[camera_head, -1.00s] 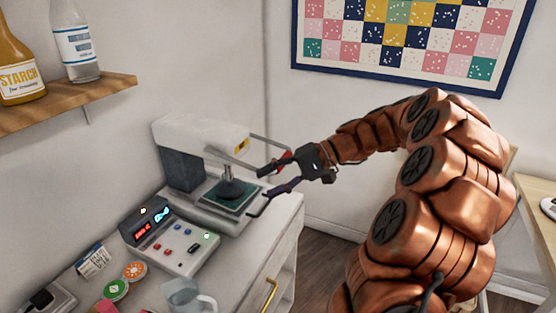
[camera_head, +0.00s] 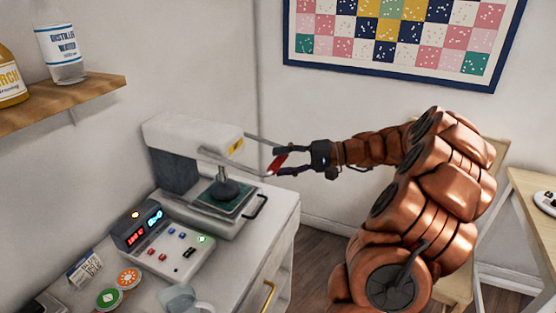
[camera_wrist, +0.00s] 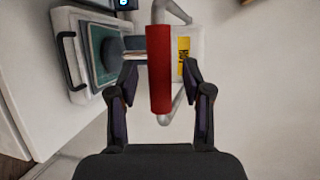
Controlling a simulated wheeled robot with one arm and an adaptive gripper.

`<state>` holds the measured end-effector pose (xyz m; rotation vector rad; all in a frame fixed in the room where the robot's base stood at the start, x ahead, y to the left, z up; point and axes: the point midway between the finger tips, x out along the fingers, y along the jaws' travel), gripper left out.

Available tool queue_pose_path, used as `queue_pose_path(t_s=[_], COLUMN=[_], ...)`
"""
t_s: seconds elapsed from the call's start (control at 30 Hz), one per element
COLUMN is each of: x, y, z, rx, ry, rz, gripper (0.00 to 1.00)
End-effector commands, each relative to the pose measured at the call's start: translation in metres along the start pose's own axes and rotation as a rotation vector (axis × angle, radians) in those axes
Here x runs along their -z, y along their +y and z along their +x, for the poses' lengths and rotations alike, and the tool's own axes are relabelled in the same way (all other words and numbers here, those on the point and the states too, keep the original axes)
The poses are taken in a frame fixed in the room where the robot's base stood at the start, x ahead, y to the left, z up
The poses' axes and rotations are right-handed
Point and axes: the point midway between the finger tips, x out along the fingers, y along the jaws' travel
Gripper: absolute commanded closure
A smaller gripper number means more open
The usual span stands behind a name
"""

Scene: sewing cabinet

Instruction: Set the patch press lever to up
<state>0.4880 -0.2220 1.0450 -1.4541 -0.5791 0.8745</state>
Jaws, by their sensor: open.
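The patch press (camera_head: 190,150) is a white machine on the cabinet top, with a round dark pad above a green plate (camera_head: 222,198). Its lever is a grey U-shaped bar with a red grip (camera_head: 277,164), reaching out to the right of the press head. In the wrist view the red grip (camera_wrist: 160,70) lies between my two open fingers, with a gap on both sides. My gripper (camera_head: 283,160) is open around the grip, with the fingertips reaching past it. The wrist view also shows the green plate (camera_wrist: 104,55) at left.
A control box (camera_head: 165,240) with lit displays stands in front of the press. A shelf (camera_head: 60,104) with bottles hangs at left.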

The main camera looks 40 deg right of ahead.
Motion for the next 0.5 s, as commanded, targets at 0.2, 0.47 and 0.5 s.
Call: queue_pose_path(t_s=[0.2,0.47,0.5], x=[-0.001,0.000,0.000], y=[-0.001,0.000,0.000], z=[0.015,0.016,0.016], rx=[0.000,-0.002,-0.002], ry=[-0.003,-0.002,-0.002], rz=[0.000,-0.001,-0.001], gripper=[0.51,0.51,0.54])
